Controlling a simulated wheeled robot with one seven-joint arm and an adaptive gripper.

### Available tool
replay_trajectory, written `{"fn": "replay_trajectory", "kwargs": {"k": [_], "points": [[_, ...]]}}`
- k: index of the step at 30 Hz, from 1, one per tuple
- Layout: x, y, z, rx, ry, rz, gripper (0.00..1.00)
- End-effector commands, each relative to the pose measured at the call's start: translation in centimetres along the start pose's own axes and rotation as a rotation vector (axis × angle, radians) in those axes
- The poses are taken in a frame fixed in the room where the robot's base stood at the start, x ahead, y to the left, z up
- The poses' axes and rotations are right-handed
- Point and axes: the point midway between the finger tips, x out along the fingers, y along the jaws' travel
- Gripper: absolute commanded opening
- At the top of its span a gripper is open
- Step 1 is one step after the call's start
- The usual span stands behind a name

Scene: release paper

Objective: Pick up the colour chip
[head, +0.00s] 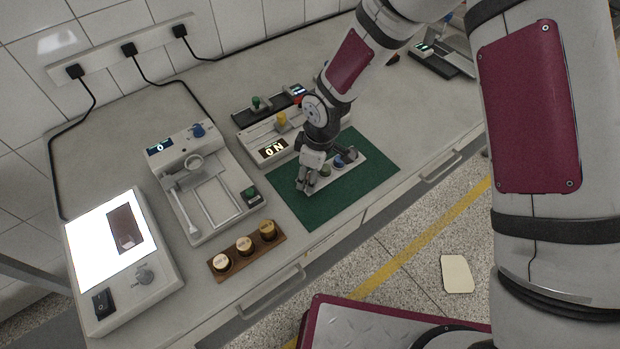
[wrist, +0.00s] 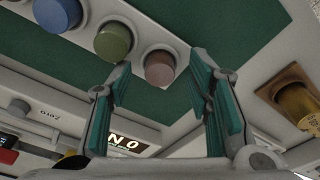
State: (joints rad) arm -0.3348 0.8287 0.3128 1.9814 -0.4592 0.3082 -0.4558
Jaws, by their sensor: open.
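My gripper (head: 308,182) is open and points down over the green mat (head: 368,188). In the wrist view its two teal-padded fingers (wrist: 160,66) stand apart. A round brown-mauve chip (wrist: 159,70) appears between the fingertips; I cannot tell whether they touch it. It sits at one end of a pale strip (wrist: 180,44) on the mat. An olive-green round piece (wrist: 113,42) and a blue one (wrist: 58,12) sit along the same strip. In the head view the blue piece (head: 339,161) shows, while my gripper hides much of the strip's near end.
A slide-frame device (head: 205,190) and a lit panel (head: 95,245) stand further left. Bare bench lies right of the mat.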

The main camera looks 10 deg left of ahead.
Motion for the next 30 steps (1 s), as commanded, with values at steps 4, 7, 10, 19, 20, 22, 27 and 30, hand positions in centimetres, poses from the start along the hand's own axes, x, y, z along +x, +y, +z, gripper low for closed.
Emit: {"fn": "replay_trajectory", "kwargs": {"k": [4, 7, 10, 19, 20, 22, 27, 30], "points": [[0.0, 0.0, 0.0, 0.000, 0.000, 0.000, 0.46], [0.0, 0.0, 0.0, 0.000, 0.000, 0.000, 0.26], [0.0, 0.0, 0.0, 0.000, 0.000, 0.000, 0.08], [-0.1, 0.0, 0.0, 0.000, -0.001, 0.000, 0.08], [-0.1, 0.0, 0.0, 0.000, 0.000, 0.000, 0.08], [-0.5, 0.1, -0.1, 0.001, 0.000, 0.000, 0.08], [-2.8, 0.2, -0.3, 0.001, 0.001, 0.003, 0.08], [-4.8, 0.3, -0.6, 0.001, 0.002, 0.004, 0.08]]}}
